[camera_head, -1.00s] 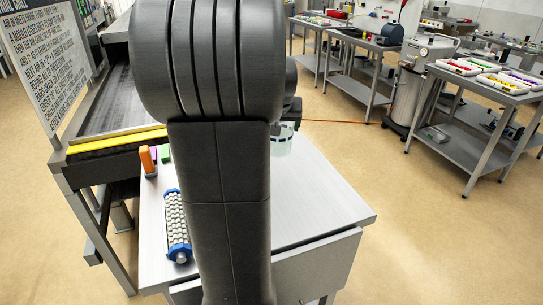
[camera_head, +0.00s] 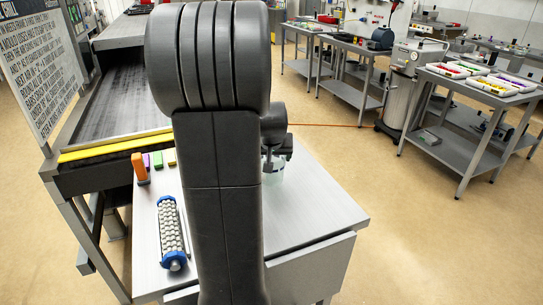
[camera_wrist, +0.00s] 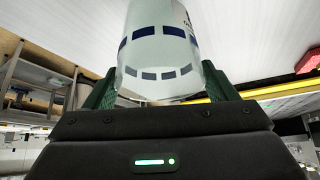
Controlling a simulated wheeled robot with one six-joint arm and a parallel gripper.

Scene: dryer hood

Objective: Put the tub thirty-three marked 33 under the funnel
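In the head view the tub (camera_head: 273,172) shows partly below my gripper (camera_head: 274,152), over the grey table (camera_head: 315,205), half hidden by my arm. I cannot tell whether it touches the table top. No funnel is visible in either view.
A blue-ended roller (camera_head: 171,232) and an orange block (camera_head: 140,168) are on the table's left side, with small coloured blocks behind. A dark bed with a yellow front strip (camera_head: 115,146) adjoins at left. The table's right part looks clear. More benches stand at the back right.

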